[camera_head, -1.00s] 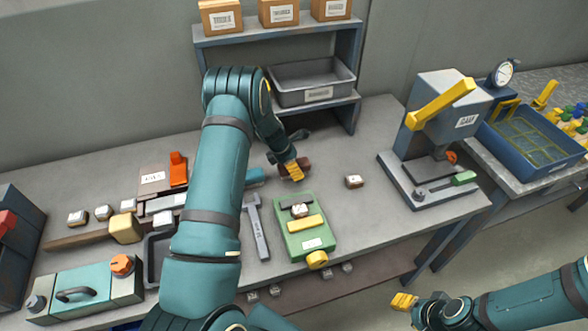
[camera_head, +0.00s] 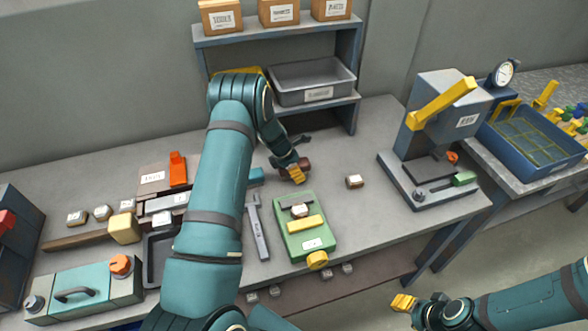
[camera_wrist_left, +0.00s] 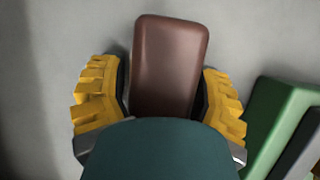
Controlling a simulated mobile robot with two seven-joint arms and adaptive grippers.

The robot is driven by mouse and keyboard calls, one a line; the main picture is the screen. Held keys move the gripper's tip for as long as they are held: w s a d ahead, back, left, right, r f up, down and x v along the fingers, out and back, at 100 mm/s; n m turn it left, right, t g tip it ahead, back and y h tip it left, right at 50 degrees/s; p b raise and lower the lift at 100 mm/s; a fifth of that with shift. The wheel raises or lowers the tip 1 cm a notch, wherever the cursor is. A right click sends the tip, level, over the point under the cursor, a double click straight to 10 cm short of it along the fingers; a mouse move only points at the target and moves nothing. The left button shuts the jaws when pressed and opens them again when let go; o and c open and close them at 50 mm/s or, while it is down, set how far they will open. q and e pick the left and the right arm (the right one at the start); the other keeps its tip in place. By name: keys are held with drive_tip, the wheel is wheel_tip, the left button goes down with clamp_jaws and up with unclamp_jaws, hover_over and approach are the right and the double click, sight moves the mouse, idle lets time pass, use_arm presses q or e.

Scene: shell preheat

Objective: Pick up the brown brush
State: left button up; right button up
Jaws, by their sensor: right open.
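The brown brush (camera_wrist_left: 170,65) shows in the left wrist view as a rounded brown block between the two yellow fingers of my left gripper (camera_wrist_left: 163,95). Its lower part is hidden by a dark teal shape. In the head view the brush (camera_head: 304,164) lies on the bench, partly behind my left gripper (camera_head: 294,172). The fingers stand close along both sides of the brush; I cannot tell whether they press on it. My right gripper (camera_head: 403,302) is open and empty at the lower right, away from the bench.
A green fixture (camera_head: 304,236) stands just in front of the brush, with a grey tool (camera_head: 258,228) beside it. A small block (camera_head: 354,181) lies to the right. A shelf (camera_head: 345,105) with a grey bin (camera_head: 312,83) stands behind. A press (camera_head: 443,130) is farther right.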

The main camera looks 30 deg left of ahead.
use_arm(q)
drive_tip(key=c, duration=0.6)
drive_tip(key=shift+c, duration=0.2)
drive_tip(key=shift+r, duration=0.25)
wheel_tip(320, 180, up, 10)
drive_tip(key=shift+f+p, duration=0.1)
drive_tip(key=shift+p, duration=0.6)
